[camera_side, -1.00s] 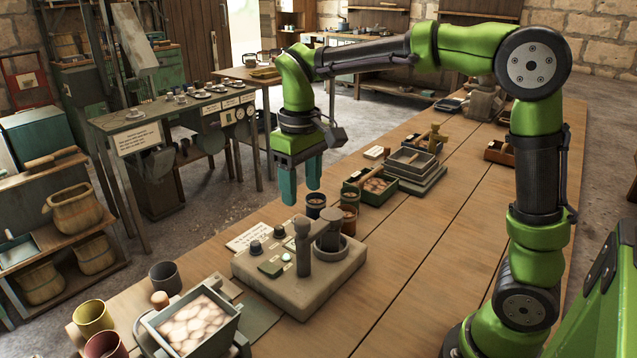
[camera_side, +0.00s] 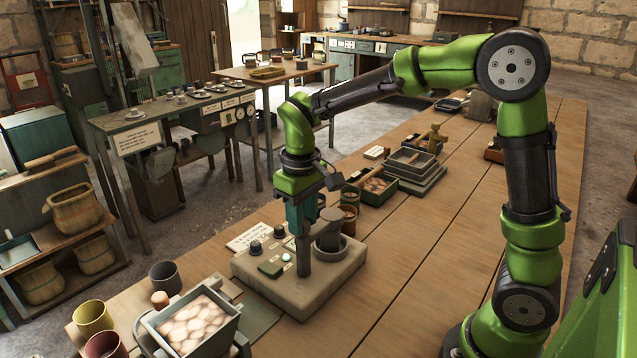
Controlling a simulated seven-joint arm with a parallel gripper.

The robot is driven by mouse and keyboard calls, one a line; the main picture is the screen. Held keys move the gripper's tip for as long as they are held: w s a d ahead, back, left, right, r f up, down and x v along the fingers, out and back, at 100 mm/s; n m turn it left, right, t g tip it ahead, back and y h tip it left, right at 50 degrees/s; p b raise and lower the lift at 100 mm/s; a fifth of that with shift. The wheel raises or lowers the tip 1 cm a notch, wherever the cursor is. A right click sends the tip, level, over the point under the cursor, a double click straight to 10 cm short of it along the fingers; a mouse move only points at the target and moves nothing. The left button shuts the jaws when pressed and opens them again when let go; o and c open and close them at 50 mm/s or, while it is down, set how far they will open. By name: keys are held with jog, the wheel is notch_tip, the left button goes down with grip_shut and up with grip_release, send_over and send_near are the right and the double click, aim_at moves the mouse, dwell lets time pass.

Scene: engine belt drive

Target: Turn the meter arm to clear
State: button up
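The grey meter unit (camera_side: 325,278) sits on the long wooden table. A grey upright post (camera_side: 303,258) stands near its middle. A darker grey cylinder (camera_side: 331,226) stands right of the post over a round cup. I cannot clearly tell which of these is the meter arm. My gripper (camera_side: 303,230) points down at the top of the post, and its teal fingers overlap and partly hide that top. I cannot tell whether the fingers touch the post or how far apart they are. Dark knobs and a small green panel (camera_side: 270,269) are on the unit's left.
A grey bin of round pale pieces (camera_side: 195,322) stands at the front left. Brown cups (camera_side: 349,218) and a green tray (camera_side: 372,187) are behind the unit. A white card (camera_side: 245,238) lies to its left.

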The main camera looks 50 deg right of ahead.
grip_shut()
jog(key=shift+m, duration=0.3)
jog(key=m, duration=0.2)
jog(key=shift+m, duration=0.4)
jog(key=m, duration=1)
jog(key=shift+m, duration=2.2)
